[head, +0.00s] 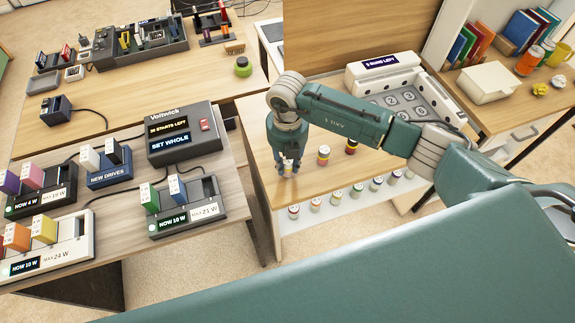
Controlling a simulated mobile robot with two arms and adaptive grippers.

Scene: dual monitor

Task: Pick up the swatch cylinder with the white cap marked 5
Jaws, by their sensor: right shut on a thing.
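My right gripper (287,168) points down at the left end of the wooden desk in the middle. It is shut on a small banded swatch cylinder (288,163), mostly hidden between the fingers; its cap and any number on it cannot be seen. Two other swatch cylinders stand upright to its right on the same desk: one banded red and yellow (323,155), one dark with bands (351,146). Several more small cylinders (315,204) stand in a row on the white ledge below the desk front. Their cap numbers are too small to read. My left gripper is not in view.
A grey-white machine with round numbered places (395,98) and a small display stands behind my right arm. A white box (487,82), books and cups are on the right desk. The left desk holds a grey console (184,135) and docks with coloured blocks.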

